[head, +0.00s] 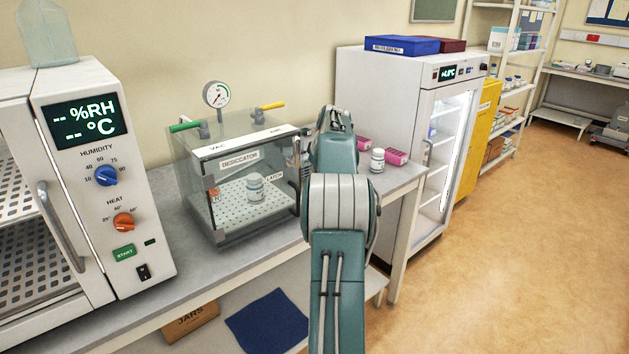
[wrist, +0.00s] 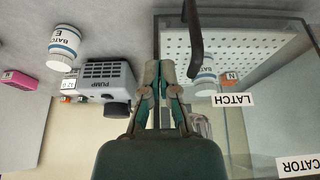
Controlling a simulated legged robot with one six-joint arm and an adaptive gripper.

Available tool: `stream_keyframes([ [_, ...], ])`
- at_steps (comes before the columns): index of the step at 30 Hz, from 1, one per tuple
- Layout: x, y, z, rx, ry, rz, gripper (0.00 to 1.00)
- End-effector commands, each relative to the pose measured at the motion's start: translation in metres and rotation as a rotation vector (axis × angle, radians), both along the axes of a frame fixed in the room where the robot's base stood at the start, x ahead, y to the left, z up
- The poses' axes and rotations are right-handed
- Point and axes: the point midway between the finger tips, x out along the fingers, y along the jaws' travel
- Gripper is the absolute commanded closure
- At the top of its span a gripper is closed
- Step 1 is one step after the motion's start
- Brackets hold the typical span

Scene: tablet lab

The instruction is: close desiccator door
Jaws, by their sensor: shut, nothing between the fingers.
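The desiccator (head: 232,170) is a clear box on the bench with a gauge on top and a white jar (head: 255,187) inside. Its clear front door (head: 235,200) carries the DESICCATOR and LATCH labels. The door stands at or close to the front opening; I cannot tell whether a gap is left. In the wrist view the dark door handle (wrist: 194,40) and LATCH label (wrist: 233,99) show upside down. My gripper (wrist: 160,68) is shut and empty, just left of the handle in that view; contact is unclear. In the head view my arm mostly hides the gripper.
A humidity oven (head: 105,180) stands left of the desiccator. A white jar (head: 377,160) and pink boxes (head: 397,156) sit on the bench to the right, before a white fridge (head: 385,110). A pump (wrist: 100,88) shows in the wrist view. The floor at right is clear.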

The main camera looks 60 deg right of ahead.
Motion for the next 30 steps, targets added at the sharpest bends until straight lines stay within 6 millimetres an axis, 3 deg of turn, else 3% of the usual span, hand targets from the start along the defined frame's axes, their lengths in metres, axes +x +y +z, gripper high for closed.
stream_keyframes([
  [15,-0.028,0.007,0.068,0.000,0.001,-0.003,1.00],
  [25,-0.029,0.008,0.074,0.003,0.002,-0.001,1.00],
  [28,-0.020,0.024,0.081,0.001,0.002,0.007,1.00],
  [30,-0.008,0.050,0.091,-0.002,0.003,0.016,1.00],
])
